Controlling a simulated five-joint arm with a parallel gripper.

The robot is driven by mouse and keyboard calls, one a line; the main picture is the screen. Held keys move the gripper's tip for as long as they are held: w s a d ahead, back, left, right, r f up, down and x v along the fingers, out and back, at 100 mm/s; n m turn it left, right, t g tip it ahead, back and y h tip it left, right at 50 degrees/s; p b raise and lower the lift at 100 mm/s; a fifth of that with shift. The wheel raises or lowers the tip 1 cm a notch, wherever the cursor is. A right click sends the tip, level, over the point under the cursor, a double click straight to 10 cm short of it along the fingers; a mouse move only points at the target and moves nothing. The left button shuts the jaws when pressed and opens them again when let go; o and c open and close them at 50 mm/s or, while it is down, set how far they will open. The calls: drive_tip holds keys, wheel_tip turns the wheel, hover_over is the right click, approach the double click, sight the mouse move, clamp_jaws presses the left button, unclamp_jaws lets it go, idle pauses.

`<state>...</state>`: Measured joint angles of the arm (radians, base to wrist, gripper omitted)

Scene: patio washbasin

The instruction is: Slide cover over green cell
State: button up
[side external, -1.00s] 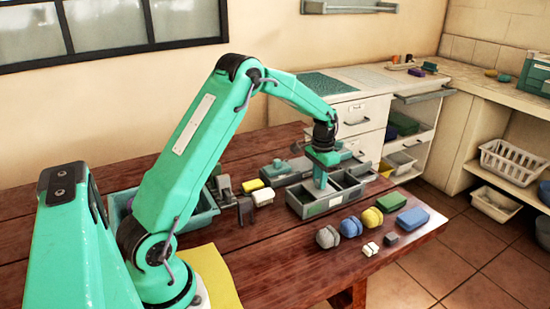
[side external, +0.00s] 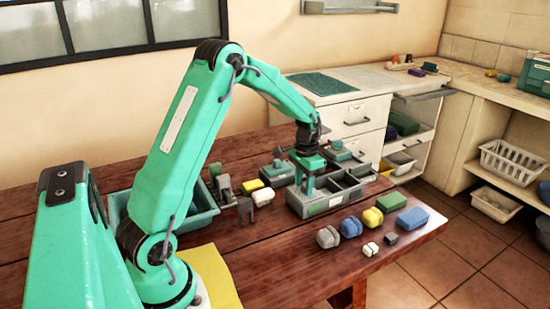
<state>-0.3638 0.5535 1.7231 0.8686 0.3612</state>
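A grey divided tray (side external: 318,209) stands on the wooden table, with several open compartments and a green patch on its front wall. My gripper (side external: 306,190) points down over the tray's left part, its fingertips at or just inside the left compartment. The fingers are small here, and I cannot tell whether they are open or hold anything. A grey-green lid-like piece with a knob (side external: 277,172) lies behind and left of the tray. Another knobbed piece (side external: 338,151) is behind it to the right. Which is the cover is not clear. The compartment floors are mostly hidden.
Grey (side external: 327,237), blue (side external: 351,227) and yellow (side external: 372,217) rounded pieces and a blue block (side external: 412,219) lie near the table's right edge. A teal bin (side external: 203,220), a yellow block (side external: 252,186) and a white block (side external: 263,196) are to the left. Front-middle table is clear.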

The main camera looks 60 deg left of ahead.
sight(304, 186)
drive_tip(key=shift+w, duration=0.1)
drive_tip(key=shift+r, duration=3.85)
drive_tip(key=shift+d+r, duration=0.1)
drive_tip(key=shift+d+r, duration=0.1)
drive_tip(key=shift+r, duration=0.1)
drive_tip(key=s+d+r+t, duration=0.2)
drive_tip(key=s+d+r, duration=0.6)
drive_tip(key=d+r, duration=0.1)
drive_tip(key=s+d+t, duration=0.1)
drive_tip(key=s+d, duration=0.3)
drive_tip(key=s, duration=0.3)
drive_tip(key=s+d+r+t, duration=0.1)
drive_tip(key=s+d+t, duration=0.1)
drive_tip(key=s, duration=0.5)
drive_tip(key=shift+s+d+t, duration=0.3)
drive_tip(key=shift+s+d, duration=0.05)
drive_tip(key=shift+d, duration=0.5)
